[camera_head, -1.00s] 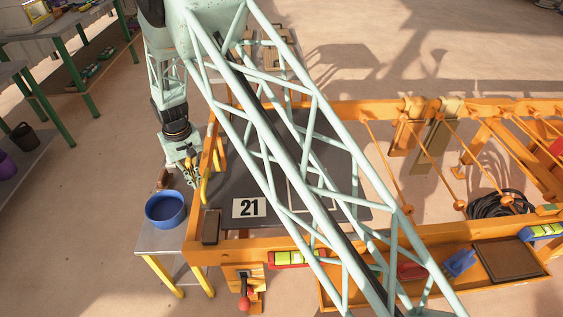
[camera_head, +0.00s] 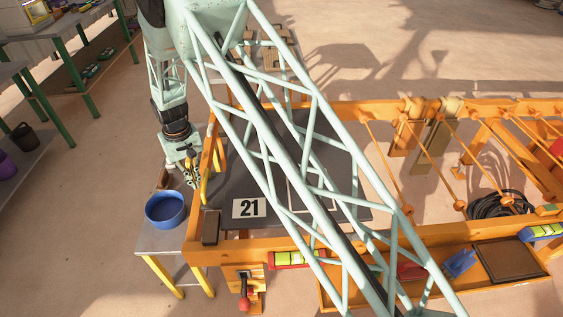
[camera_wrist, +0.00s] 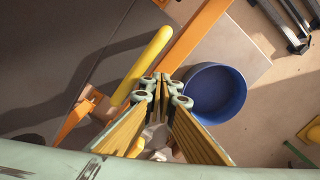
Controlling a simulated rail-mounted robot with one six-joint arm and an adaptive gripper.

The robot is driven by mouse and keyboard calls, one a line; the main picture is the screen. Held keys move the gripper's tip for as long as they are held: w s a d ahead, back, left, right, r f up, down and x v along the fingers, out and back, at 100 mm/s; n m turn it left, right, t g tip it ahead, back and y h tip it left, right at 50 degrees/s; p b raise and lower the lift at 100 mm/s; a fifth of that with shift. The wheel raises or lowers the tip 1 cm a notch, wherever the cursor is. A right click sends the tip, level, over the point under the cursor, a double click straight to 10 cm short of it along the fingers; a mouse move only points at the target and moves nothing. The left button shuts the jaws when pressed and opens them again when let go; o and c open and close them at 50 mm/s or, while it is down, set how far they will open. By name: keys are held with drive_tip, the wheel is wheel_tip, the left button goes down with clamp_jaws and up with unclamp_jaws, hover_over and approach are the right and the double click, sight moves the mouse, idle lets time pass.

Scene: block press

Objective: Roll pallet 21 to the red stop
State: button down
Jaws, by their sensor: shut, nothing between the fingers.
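Pallet 21 (camera_head: 232,178) is a dark flat plate inside an orange frame, with a white label "21" (camera_head: 249,208) near its front left corner. My arm's lattice crosses over it and hides part of it. A yellow bar handle (camera_head: 206,178) stands along its left side; the handle also shows in the wrist view (camera_wrist: 145,62). My gripper (camera_head: 193,181) is just left of the handle, outside the frame. In the wrist view its fingertips (camera_wrist: 172,82) are together and empty, with the handle beside them, apparently not gripped. I cannot clearly pick out the red stop.
A blue bowl (camera_head: 166,210) stands on a small grey table (camera_head: 160,240) close to my gripper. The orange frame rail (camera_head: 215,252) runs along the front. A red level (camera_head: 295,258) and a red-knobbed lever (camera_head: 245,300) are at the front. Orange rods and frames fill the right.

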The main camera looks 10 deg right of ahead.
drive_tip(key=shift+d, duration=0.15)
drive_tip(key=b, duration=0.1)
approach(254, 186)
drive_tip(key=shift+f, duration=2.75)
idle(0.5)
